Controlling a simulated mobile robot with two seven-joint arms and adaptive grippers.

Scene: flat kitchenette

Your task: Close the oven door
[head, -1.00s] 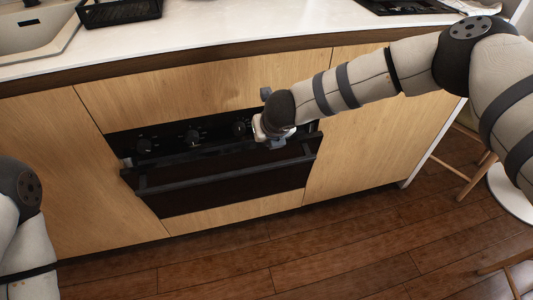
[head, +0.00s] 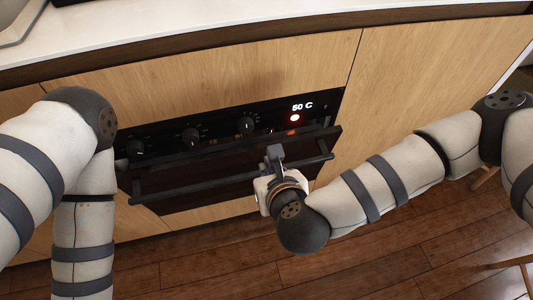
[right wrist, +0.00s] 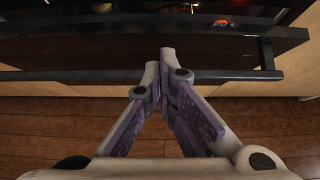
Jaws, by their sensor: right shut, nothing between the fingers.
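The oven (head: 215,125) is built into the wooden cabinet front. Its dark door (head: 185,178) stands partly open, tilted out at the top, with a dark gap below the control panel. The bar handle (head: 163,194) runs along the door's front; it also crosses the right wrist view (right wrist: 80,75). My right gripper (head: 274,153) is in front of the door near the right half of the handle. Its fingers (right wrist: 165,58) are shut and empty, and their tips overlap the handle in the wrist view; contact is unclear. My left arm is at the left; its gripper is out of frame.
Knobs (head: 191,137) and a lit display reading 50 C (head: 302,106) sit on the panel above the door. The white countertop (head: 200,30) overhangs the cabinets. The wooden floor (head: 370,262) in front looks clear.

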